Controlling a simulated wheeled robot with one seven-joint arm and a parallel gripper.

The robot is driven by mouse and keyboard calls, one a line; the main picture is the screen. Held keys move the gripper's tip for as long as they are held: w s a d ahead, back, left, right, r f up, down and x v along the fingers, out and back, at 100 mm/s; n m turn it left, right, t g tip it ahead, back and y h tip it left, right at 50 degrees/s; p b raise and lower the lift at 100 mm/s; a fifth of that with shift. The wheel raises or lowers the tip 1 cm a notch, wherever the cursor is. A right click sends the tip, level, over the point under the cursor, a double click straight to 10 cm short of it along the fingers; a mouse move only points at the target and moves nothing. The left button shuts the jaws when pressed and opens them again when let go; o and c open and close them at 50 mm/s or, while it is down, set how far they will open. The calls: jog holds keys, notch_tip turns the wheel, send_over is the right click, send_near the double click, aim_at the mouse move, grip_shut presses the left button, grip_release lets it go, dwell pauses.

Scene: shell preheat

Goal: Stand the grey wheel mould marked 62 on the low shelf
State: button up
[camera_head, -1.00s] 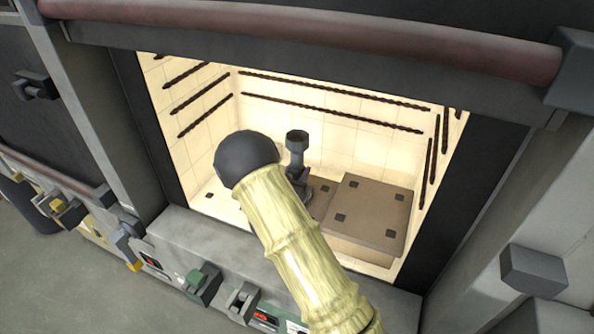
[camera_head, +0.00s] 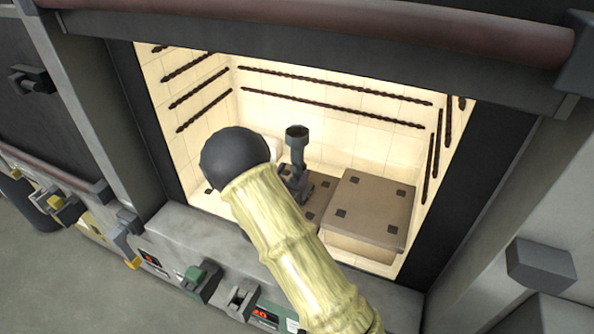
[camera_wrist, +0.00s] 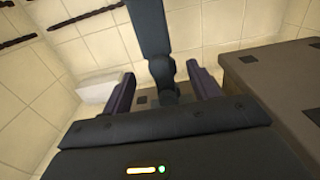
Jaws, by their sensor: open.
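A dark grey mould (camera_head: 297,140) with a cup-like top and a narrow stem stands upright inside the lit furnace. Its foot is partly hidden by my arm in the head view. It appears to stand on the low brown shelf (camera_head: 320,205), left of the higher one. In the wrist view the mould (camera_wrist: 152,30) rises beyond my gripper (camera_wrist: 165,90), its lower part between the two spread fingers. The fingers look clear of it on both sides. No number 62 is readable on it. My gripper is mostly hidden in the head view.
A higher brown shelf (camera_head: 372,205) stands close at the right, also in the wrist view (camera_wrist: 275,75). A white block (camera_wrist: 98,88) lies left of my gripper. Dark heating rods (camera_head: 330,105) line the pale walls. A thick bar (camera_head: 320,25) crosses above the opening.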

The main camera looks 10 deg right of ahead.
jog(key=b+v, duration=0.2)
jog(key=v, duration=0.6)
jog(key=shift+s+b, duration=0.25)
jog(key=shift+b, duration=0.1)
jog(key=shift+a, duration=0.15)
jog(key=s+d+f+m+g, duration=0.2)
jog(key=s+d+m+g, duration=1.1)
jog(key=s, duration=0.1)
jog(key=s+a+r+m+t+y, duration=0.1)
jog(key=s+a+r+m+y, duration=0.1)
jog(key=s+a+m+y, duration=0.4)
jog(key=m+y, duration=0.4)
jog(key=m, duration=0.5)
jog(key=shift+s+r+m+y, duration=0.2)
jog(key=shift+s+m+y, duration=0.1)
jog(key=shift+m, duration=0.1)
